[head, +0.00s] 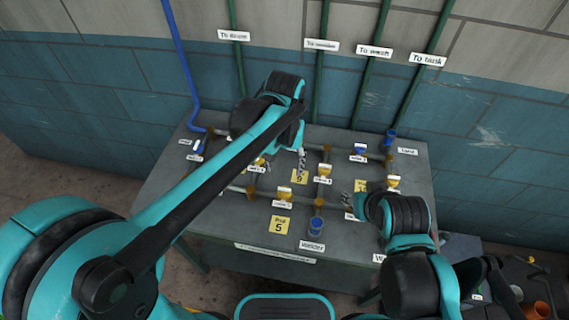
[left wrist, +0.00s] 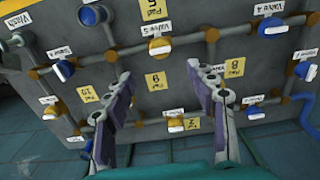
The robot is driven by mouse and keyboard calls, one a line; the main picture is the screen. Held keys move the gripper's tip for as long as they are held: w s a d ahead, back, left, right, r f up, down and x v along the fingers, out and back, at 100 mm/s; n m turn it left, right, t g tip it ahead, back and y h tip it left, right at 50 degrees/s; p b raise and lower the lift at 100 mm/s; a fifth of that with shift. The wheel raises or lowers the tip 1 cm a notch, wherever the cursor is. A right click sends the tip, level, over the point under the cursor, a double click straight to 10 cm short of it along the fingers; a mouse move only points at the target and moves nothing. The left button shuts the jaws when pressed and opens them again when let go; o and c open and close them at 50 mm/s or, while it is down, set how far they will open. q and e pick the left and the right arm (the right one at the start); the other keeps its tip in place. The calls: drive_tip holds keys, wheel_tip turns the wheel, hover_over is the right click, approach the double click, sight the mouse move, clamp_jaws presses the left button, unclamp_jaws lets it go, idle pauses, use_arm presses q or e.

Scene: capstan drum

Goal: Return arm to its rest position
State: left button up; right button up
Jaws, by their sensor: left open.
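My left arm reaches in from the left across the table. Its gripper (head: 301,162) hovers over the middle of the table near the yellow pad 9. In the left wrist view my left gripper (left wrist: 159,72) has its two fingers well apart, with nothing between them. My right arm comes in from the lower right, and its gripper (head: 358,202) is over the table's right part, beside a yellow pad. My right gripper's fingers are too small to tell whether they are open or shut.
The grey table (head: 350,245) carries pipes with several blue and yellow valves. A blue cup-like part (head: 317,226) stands near its front edge. Green pipes (head: 370,70) and a blue pipe (head: 180,65) run up the wall behind. An orange object (head: 537,309) lies at lower right.

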idle(0.5)
use_arm(q)
drive_tip(key=s+a+n+t+b, duration=0.1)
drive_tip(key=s+a+t, duration=0.2)
drive_tip(key=s+a, duration=0.2)
drive_tip(key=s+a+f+n+t, duration=0.1)
drive_tip(key=s+a+t, duration=0.3)
drive_tip(key=a, duration=0.8)
drive_tip(key=shift+s+a+f+b, duration=0.15)
drive_tip(key=shift+s+a+b, duration=0.15)
drive_tip(key=shift+s+b, duration=0.15)
use_arm(e)
drive_tip(key=shift+f, duration=0.9)
